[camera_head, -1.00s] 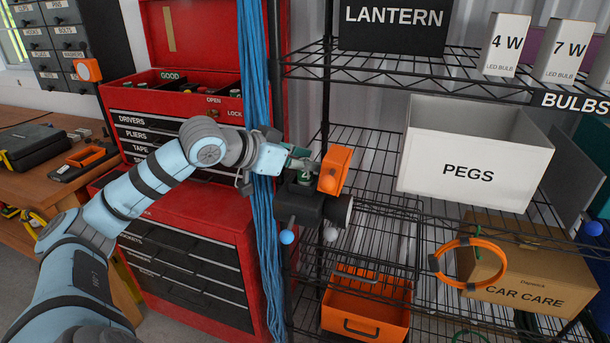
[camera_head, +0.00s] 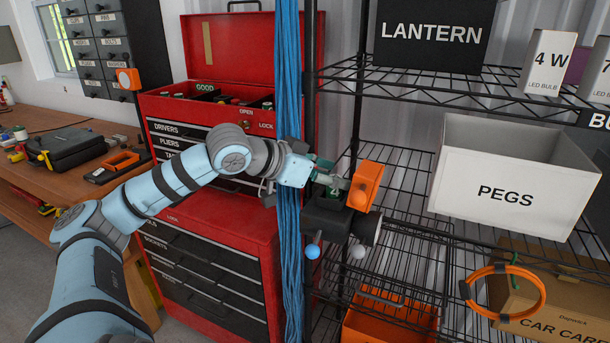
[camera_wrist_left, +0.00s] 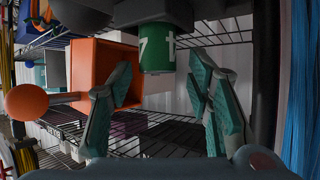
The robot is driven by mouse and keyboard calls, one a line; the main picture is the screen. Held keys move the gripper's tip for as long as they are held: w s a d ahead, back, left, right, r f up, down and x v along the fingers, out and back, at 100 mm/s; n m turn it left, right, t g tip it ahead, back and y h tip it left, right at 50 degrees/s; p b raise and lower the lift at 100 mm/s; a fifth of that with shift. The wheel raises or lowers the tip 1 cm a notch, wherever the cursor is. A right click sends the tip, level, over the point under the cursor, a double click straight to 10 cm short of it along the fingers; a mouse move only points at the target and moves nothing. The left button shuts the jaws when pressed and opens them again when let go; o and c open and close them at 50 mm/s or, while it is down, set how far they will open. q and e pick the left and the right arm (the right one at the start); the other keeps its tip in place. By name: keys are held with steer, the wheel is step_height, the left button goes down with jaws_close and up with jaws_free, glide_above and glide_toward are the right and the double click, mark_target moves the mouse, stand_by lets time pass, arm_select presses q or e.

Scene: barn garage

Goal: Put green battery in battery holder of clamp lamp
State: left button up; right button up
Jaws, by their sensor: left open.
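The clamp lamp, with a black body (camera_head: 325,220) and a boxy orange head (camera_head: 367,186), is at the shelf's front post. The green battery (camera_head: 335,188) stands at the top of the black body, partly hidden by my gripper. In the left wrist view the battery (camera_wrist_left: 157,48) has white lettering, and one end meets a dark part of the lamp. My left gripper (camera_head: 325,174) is beside the battery. In the left wrist view its two fingers (camera_wrist_left: 165,100) are spread apart, one on each side of the battery, with visible gaps. My right gripper is not in view.
Blue cords (camera_head: 289,120) hang right beside my left wrist. A red tool chest (camera_head: 235,235) stands behind the arm. The wire shelf (camera_head: 440,70) holds a white PEGS box (camera_head: 500,190). An orange bin (camera_head: 390,325) sits below the lamp.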

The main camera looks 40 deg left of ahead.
arm_select(q)
steer(key=b+v, duration=0.1)
steer(key=b, duration=0.1)
steer(key=b+v, duration=0.2)
steer(key=b, duration=0.1)
steer(key=f+b+v, duration=0.1)
steer(key=b+v, duration=0.1)
steer(key=b, duration=0.1)
steer(key=shift+s, duration=0.4)
steer(key=v, duration=0.3)
steer(key=b+v, duration=0.1)
steer(key=v, duration=0.1)
steer(key=shift+s+r, duration=0.1)
steer(key=shift+r, duration=0.5)
